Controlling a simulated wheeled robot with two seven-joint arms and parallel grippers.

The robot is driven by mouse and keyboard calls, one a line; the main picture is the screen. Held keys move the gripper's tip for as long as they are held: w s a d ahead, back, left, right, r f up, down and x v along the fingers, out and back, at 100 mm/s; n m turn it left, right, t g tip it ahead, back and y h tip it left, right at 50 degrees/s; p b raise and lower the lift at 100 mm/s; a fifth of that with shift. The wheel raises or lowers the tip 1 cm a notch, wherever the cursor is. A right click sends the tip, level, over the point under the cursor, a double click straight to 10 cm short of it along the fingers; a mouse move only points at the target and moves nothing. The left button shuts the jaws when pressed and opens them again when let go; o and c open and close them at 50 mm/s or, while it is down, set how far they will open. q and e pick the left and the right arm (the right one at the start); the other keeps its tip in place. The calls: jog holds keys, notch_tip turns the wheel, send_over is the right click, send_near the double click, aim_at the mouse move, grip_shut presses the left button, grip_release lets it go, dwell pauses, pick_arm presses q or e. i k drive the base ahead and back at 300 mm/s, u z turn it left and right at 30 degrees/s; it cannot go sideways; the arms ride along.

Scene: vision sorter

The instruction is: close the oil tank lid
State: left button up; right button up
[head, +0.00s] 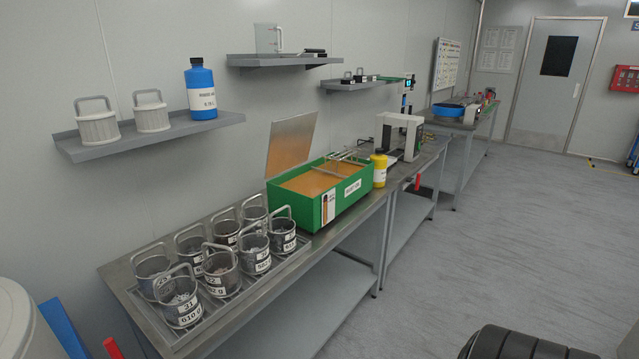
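The oil tank (353,199) is a green box on the metal bench in the head view, filled with amber-brown liquid (308,183). Its lid (291,146), a flat grey metal plate, stands open and nearly upright along the tank's back left side, close to the wall. A metal rack or handle (349,156) lies across the right part of the tank's top. Neither of my grippers shows in the head view.
Several numbered metal baskets (221,284) stand in a tray on the bench (262,290) left of the tank. A yellow bottle (379,170) and a grey device (399,137) stand to its right. A shelf (150,138) hangs above the baskets. The floor (480,240) at right is mostly clear.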

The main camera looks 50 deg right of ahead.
aim_at(290, 138)
jog(key=z, duration=1.55)
jog(key=k, duration=0.6)
jog(key=z, duration=0.75)
jog(key=i, duration=0.8)
jog(key=z, duration=0.65)
jog(key=i, duration=0.95)
jog(key=u, duration=0.75)
jog(key=i, duration=0.8)
jog(key=u, duration=0.65)
